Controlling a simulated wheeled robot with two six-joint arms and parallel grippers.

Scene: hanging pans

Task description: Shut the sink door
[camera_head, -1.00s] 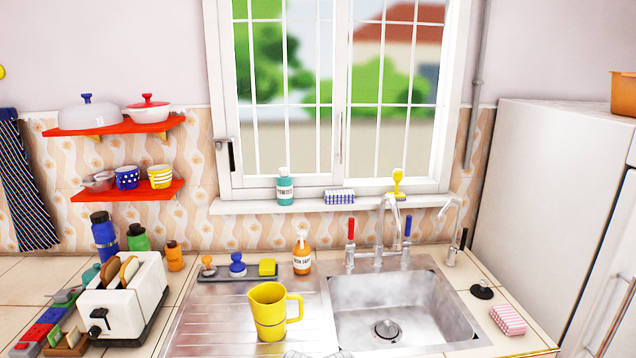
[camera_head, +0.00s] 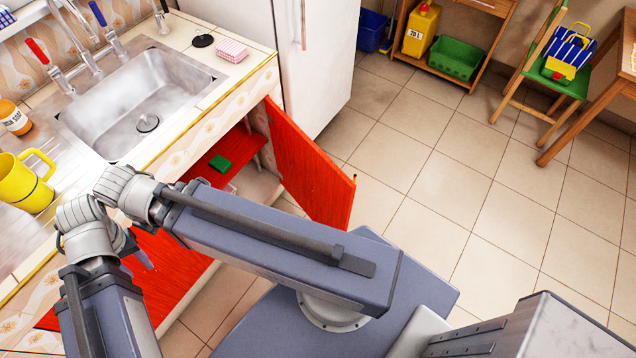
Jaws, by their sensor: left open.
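The red sink door (camera_head: 310,172) stands swung open to the right of the cabinet under the sink (camera_head: 140,98). Through the opening I see a red shelf with a green item (camera_head: 220,164) on it. A second red door panel (camera_head: 172,268) to the left looks flush with the cabinet front, partly covered by my arm. My left gripper (camera_head: 142,256) shows only as a small grey tip below the arm's wrist, in front of that left panel and apart from the open door. The rest of it is hidden. My right gripper is out of view.
The fridge (camera_head: 315,60) stands just behind the open door. A yellow jug (camera_head: 25,182) and soap bottle (camera_head: 14,117) are on the counter. Tiled floor (camera_head: 440,200) is free to the right, with a green chair (camera_head: 545,85) farther back.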

